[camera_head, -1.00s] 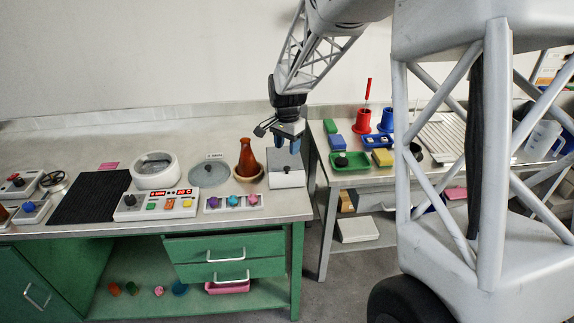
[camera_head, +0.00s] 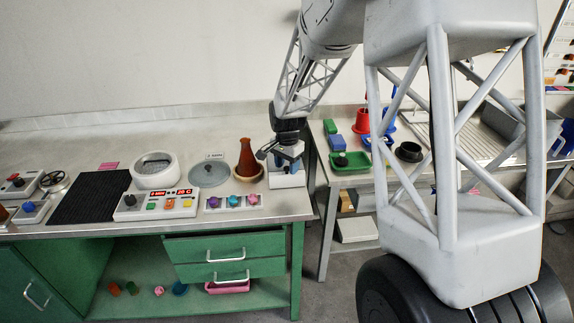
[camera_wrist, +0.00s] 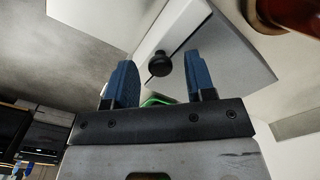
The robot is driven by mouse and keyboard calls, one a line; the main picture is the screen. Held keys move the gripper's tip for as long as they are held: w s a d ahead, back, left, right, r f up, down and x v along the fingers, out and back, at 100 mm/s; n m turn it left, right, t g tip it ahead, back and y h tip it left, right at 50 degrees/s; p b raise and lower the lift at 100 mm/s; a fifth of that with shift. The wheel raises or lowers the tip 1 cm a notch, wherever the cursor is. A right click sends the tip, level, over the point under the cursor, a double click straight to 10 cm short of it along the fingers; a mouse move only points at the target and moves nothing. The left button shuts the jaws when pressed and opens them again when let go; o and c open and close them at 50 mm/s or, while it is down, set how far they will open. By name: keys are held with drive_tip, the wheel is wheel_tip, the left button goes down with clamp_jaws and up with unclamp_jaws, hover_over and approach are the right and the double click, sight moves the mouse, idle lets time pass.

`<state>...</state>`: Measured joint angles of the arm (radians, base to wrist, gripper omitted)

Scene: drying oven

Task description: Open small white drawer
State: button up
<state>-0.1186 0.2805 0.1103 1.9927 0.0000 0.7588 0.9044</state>
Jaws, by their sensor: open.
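The small white drawer (camera_head: 288,182) is in a white box at the right end of the left bench. In the head view, my gripper (camera_head: 288,160) is right at the box and covers its upper part. In the wrist view, the drawer front (camera_wrist: 185,30) carries a round black knob (camera_wrist: 159,64). My gripper also shows there, with two blue fingers (camera_wrist: 159,66) spread apart. The knob appears in the gap between the fingers, and they are not closed on it. I cannot tell how deep the knob sits between them. The drawer looks shut.
An orange-brown flask (camera_head: 246,160) stands close left of the box. A panel with coloured knobs (camera_head: 233,202) lies in front of the flask. The bench's right edge is close by, with a gap to the second bench, where a green tray (camera_head: 350,163) sits.

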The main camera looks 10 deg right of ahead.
clamp_jaws()
idle(0.4)
drive_tip(key=shift+s, duration=5.7)
unclamp_jaws()
